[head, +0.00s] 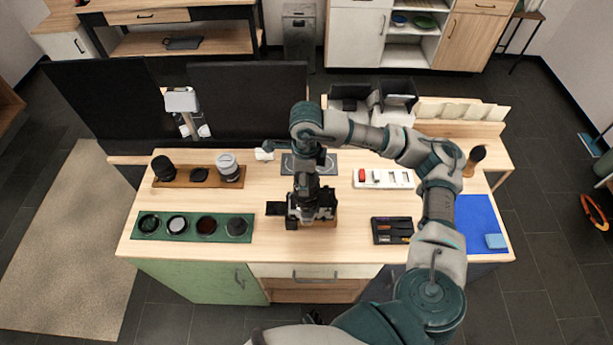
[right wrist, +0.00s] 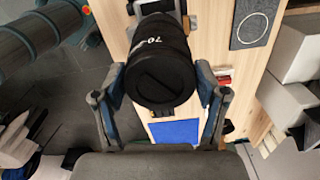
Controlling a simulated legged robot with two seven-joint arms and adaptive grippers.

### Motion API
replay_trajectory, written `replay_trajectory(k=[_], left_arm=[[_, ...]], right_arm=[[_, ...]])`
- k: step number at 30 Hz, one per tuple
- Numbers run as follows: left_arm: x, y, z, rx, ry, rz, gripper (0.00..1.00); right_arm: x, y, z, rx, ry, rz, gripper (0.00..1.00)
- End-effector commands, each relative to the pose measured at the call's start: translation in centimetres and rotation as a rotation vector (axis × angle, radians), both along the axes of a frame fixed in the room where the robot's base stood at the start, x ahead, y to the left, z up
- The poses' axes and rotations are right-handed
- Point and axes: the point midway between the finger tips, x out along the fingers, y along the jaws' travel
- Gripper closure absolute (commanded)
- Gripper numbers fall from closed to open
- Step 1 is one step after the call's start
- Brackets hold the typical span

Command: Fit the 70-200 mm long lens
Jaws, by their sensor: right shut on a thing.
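The black long lens (right wrist: 160,68), with "70" printed on its barrel, sits between the fingers of my right gripper (right wrist: 160,95) in the right wrist view. Its capped front faces the wrist. In the head view my right gripper (head: 304,187) points down over the middle of the table, at the dark camera (head: 322,207) on a small wooden stand. Part of the camera shows behind the lens's far end in the wrist view. I cannot tell whether lens and camera touch, because the joint is hidden. My left gripper is not in view.
A wooden rack (head: 186,184) with a black lens (head: 162,167) and a grey-white lens (head: 228,167) stands left. A green filter tray (head: 138,233) is in front of it. Right are a white tray (head: 406,180), black tray (head: 377,232) and blue mat (head: 474,213). Dark monitors (head: 245,95) stand behind.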

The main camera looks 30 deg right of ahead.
Motion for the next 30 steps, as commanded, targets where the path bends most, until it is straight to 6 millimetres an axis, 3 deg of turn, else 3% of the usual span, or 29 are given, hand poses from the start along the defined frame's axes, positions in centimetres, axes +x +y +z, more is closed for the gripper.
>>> replay_trajectory(k=[4,13,20,30], left_arm=[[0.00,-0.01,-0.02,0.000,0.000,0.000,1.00],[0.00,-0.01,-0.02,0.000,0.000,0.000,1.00],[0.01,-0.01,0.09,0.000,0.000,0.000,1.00],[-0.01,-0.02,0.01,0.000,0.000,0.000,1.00]], right_arm=[[-0.13,0.09,-0.24,0.001,0.008,-0.138,0.67],[-0.14,0.09,-0.27,0.000,0.009,-0.182,0.67],[-0.14,0.11,-0.30,0.001,0.011,-0.373,0.67],[-0.15,0.10,-0.38,0.000,0.011,-0.382,0.67]])
